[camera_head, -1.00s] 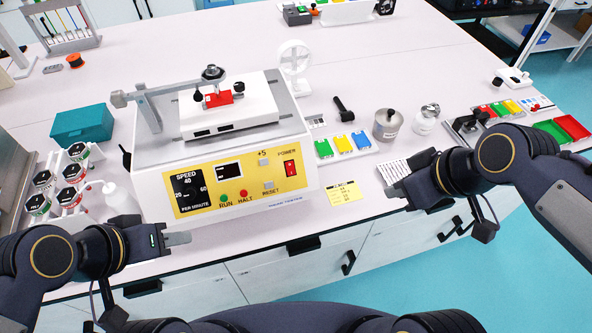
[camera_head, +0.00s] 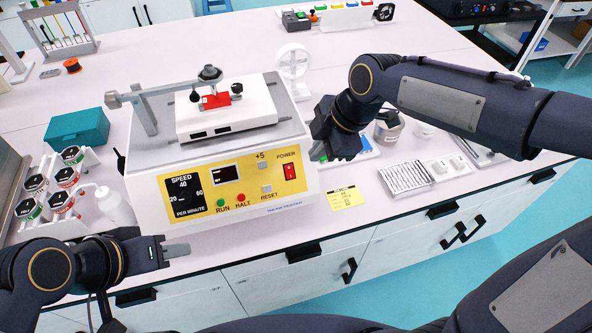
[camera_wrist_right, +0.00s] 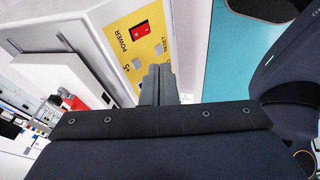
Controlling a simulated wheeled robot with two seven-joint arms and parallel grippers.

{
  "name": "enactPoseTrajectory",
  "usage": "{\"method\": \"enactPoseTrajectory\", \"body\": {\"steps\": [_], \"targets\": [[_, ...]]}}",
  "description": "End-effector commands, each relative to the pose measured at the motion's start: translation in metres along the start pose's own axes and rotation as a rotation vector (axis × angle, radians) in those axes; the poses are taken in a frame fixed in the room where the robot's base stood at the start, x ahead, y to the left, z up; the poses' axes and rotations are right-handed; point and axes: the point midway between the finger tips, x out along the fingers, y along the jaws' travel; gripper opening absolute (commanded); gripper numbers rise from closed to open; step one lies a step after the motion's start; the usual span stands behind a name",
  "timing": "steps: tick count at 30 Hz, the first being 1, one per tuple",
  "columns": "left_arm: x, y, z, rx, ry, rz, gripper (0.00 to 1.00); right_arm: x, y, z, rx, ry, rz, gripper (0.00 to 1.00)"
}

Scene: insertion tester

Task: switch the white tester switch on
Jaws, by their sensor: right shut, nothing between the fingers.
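The white tester (camera_head: 313,192) stands on the bench with a yellow front panel (camera_head: 228,191). Its red rocker switch (camera_head: 290,172), marked POWER, sits at the panel's right end; it also shows in the right wrist view (camera_wrist_right: 141,31). My right gripper (camera_head: 317,153) is shut and empty, just right of the panel's upper right corner and apart from the switch. In the right wrist view its fingertips (camera_wrist_right: 158,72) point toward the panel, below the switch in that picture. My left gripper (camera_head: 188,250) is in front of the tester at lower left, with nothing visible in it.
A red part (camera_head: 215,100) and clamp arm sit on top of the tester. A teal box (camera_head: 78,128) and a rack of jars stand to the left.

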Motion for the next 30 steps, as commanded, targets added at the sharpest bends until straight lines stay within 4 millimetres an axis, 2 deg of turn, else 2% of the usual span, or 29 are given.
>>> {"method": "enactPoseTrajectory", "body": {"steps": [4, 7, 19, 24, 30], "targets": [[-0.001, 0.001, -0.001, 0.0, 0.0, 0.0, 0.36, 0.008, 0.0, 0.0, 0.001, -0.001, -0.003, 0.0], [-0.003, 0.001, -0.001, 0.0, 0.0, 0.0, 0.36, 0.022, -0.001, 0.0, 0.002, -0.001, -0.005, 0.0], [-0.012, 0.005, -0.006, 0.0, 0.0, 0.0, 0.36, 0.105, 0.0, 0.001, 0.003, -0.002, -0.007, 0.0], [-0.018, 0.008, -0.009, 0.0, 0.0, 0.0, 0.36, 0.123, 0.014, 0.007, 0.004, -0.001, -0.002, 0.0], [-0.019, 0.009, -0.01, 0.0, 0.0, 0.0, 0.36, 0.133, 0.019, 0.01, 0.003, -0.001, -0.001, 0.0]]}}
